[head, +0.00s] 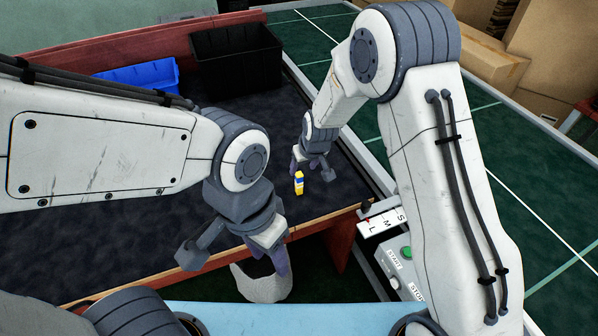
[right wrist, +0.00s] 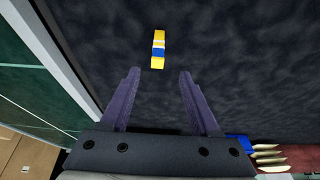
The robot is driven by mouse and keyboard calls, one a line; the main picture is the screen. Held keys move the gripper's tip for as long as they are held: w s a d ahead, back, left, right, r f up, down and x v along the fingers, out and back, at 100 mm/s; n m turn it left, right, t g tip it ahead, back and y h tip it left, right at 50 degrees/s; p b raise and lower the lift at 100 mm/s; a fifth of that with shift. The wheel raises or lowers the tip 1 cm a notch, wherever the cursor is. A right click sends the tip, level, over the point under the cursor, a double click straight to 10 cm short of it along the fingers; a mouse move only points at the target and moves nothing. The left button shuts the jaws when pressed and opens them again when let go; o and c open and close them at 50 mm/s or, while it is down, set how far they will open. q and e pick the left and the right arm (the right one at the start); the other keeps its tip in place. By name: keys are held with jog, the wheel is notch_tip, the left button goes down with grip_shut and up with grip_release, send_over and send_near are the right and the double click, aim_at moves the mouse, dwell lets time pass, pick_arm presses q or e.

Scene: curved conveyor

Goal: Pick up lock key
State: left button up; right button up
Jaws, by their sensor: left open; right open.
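A small yellow, white and blue block-like piece (head: 299,183), which I take to be the lock key, rests on the dark table surface near its front right corner. It also shows in the right wrist view (right wrist: 158,50), above and between the finger lines. My right gripper (head: 311,170) is open and empty beside it, with the piece a little beyond the purple fingertips (right wrist: 157,75). No contact shows. My left gripper (head: 268,258) is open and empty, lower down near the table's front edge.
A black crate (head: 238,60) and a blue bin (head: 140,75) stand at the back of the table. A control panel with S, M, L marks (head: 385,222) and start and stop labels is at the front right. The green conveyor (head: 545,160) runs along the right.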

aim_at(300, 175)
jog(key=x, duration=0.3)
jog(key=p+x, duration=0.1)
jog(key=x, duration=0.6)
jog(key=shift+w+f, duration=0.1)
jog(key=shift+w, duration=0.4)
grip_shut()
